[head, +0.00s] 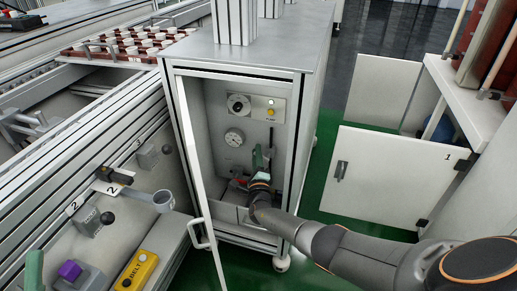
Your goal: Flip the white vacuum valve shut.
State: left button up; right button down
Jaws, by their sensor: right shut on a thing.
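The white vacuum valve is inside the open cabinet (219,150), on the back wall below the round gauge (234,137). My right gripper (261,158) reaches into the cabinet from the lower right and is shut on the valve's handle. The fingers and wrist hide most of the valve, so its handle angle cannot be read. A green piece at the lower left edge looks like a finger of my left gripper (33,268). It is cut off by the frame, and its opening cannot be told.
The cabinet door (195,165) stands open at the left of my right arm. A panel with a black knob (238,105) and yellow button (270,112) sits above the gauge. The yellow belt box (137,270) is at lower left. White panel 1 (385,178) stands right.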

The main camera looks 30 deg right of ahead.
jog(key=n, duration=0.1)
jog(key=n+y+p, duration=0.1)
jog(key=n, duration=0.1)
jog(key=shift+w+a+f, duration=0.1)
jog(key=shift+a+f, duration=0.05)
jog(key=shift+f, duration=0.2)
pick_arm(q)
jog(key=shift+s+a+r+p, duration=0.15)
jog(key=shift+r+p, duration=0.65)
jog(key=shift+r, duration=0.85)
pick_arm(e)
jog(key=shift+f+n+g, duration=0.6)
jog(key=shift+n+g, duration=0.1)
jog(key=shift+n, duration=0.5)
pick_arm(q)
jog(key=shift+r, duration=0.1)
pick_arm(e)
jog(key=shift+f+y, duration=0.1)
jog(key=shift+y, duration=0.2)
jog(key=c, duration=0.8)
grip_release()
pick_arm(q)
jog(key=shift+r, duration=0.1)
